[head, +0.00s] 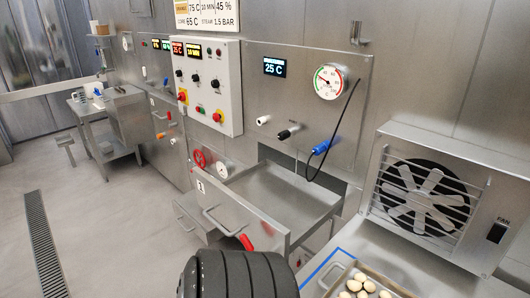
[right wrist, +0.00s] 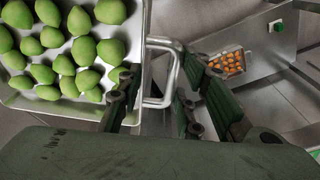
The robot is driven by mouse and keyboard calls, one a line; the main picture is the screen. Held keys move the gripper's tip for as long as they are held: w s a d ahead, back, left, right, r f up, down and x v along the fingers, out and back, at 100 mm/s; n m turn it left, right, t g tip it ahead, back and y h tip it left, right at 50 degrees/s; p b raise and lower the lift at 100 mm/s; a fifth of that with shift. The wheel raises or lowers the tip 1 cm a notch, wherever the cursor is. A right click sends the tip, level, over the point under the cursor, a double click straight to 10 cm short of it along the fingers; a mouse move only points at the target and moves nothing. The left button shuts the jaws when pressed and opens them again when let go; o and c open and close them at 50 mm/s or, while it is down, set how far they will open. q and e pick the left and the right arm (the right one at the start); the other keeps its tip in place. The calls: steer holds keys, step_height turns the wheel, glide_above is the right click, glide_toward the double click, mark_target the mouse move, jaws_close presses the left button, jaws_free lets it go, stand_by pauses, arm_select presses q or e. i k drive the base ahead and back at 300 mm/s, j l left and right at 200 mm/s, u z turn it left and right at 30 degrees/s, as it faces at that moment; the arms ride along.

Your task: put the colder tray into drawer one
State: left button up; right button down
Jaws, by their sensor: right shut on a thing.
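My right gripper (right wrist: 158,100) is shut on this tray's wire handle (right wrist: 172,75). In the head view a drawer (head: 240,221) stands pulled out under the wall panel. Its inside (head: 285,190) looks empty, and the number on its front label (head: 201,186) is too small to read surely. My left gripper is not in view.
A fan unit (head: 425,195) stands right of the drawer, behind the counter with blue tape (head: 318,273). A gauge (head: 330,82) and a 25 C display (head: 274,67) are above the drawer. A small tray of orange pieces (right wrist: 228,65) shows in the right wrist view.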

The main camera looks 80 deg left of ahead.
mark_target(272, 201)
steer(key=k+j+u, duration=0.2)
steer(key=k+j, duration=0.15)
steer(key=j, duration=0.25)
steer(key=k+j+u, duration=0.1)
steer(key=j, duration=0.25)
steer(key=k+j+u, duration=0.1)
steer(key=k+j, duration=0.15)
steer(key=k+j+u, duration=0.1)
steer(key=j, duration=0.35)
